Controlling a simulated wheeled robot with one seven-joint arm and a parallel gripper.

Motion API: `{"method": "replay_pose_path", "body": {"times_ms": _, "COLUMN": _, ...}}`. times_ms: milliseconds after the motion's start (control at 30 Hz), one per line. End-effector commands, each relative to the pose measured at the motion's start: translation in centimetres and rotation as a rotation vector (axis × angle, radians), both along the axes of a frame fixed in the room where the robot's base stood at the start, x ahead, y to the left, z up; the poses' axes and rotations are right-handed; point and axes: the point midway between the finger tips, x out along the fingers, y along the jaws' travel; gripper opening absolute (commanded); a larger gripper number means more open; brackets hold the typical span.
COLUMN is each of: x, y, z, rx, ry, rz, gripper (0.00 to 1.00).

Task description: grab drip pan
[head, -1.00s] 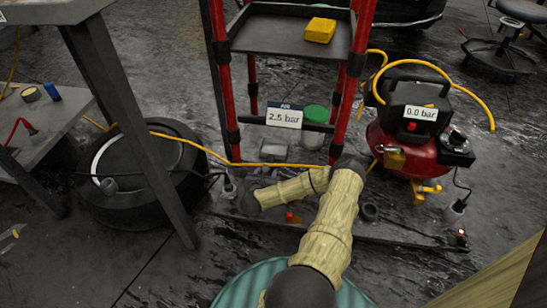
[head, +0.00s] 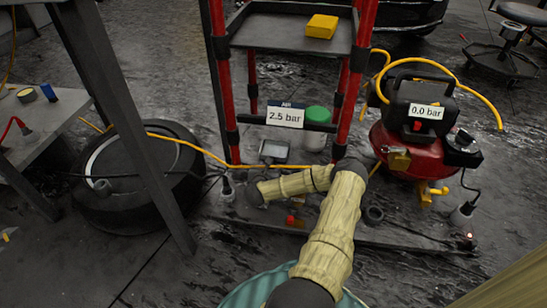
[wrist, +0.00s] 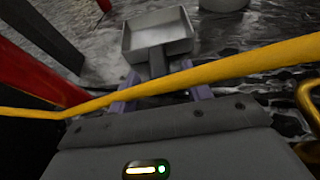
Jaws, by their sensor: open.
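The drip pan is a shallow grey tray with raised walls and a short dark handle. In the wrist view the drip pan (wrist: 158,40) lies ahead of my gripper (wrist: 160,92), with its handle pointing back toward the gap between the open purplish fingers. I cannot tell whether the fingers touch the handle. In the head view the drip pan (head: 274,151) is low between the red posts, behind the yellow hose. My forearm reaches left there, and the fingers are not clear. The hose hides part of the gripper in the wrist view.
The yellow hose (wrist: 230,70) crosses close before the wrist camera. A red-posted rack (head: 290,30), a green-lidded tub (head: 316,128) and a red compressor (head: 405,145) surround the spot. A tyre (head: 125,205) lies at left, beside a grey table leg (head: 135,130).

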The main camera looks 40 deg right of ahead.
Motion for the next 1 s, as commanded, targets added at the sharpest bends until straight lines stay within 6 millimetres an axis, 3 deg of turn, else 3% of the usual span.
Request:
{"method": "replay_pose_path", "body": {"times_ms": 433, "x": 2.5, "y": -2.7, "z": -1.8, "rx": -0.001, "ry": -0.001, "rz": -0.002, "gripper": 0.49}}
{"method": "replay_pose_path", "body": {"times_ms": 1000, "x": 2.6, "y": -2.8, "z": -1.6, "rx": 0.001, "ry": 0.000, "rz": -0.001, "gripper": 0.49}}
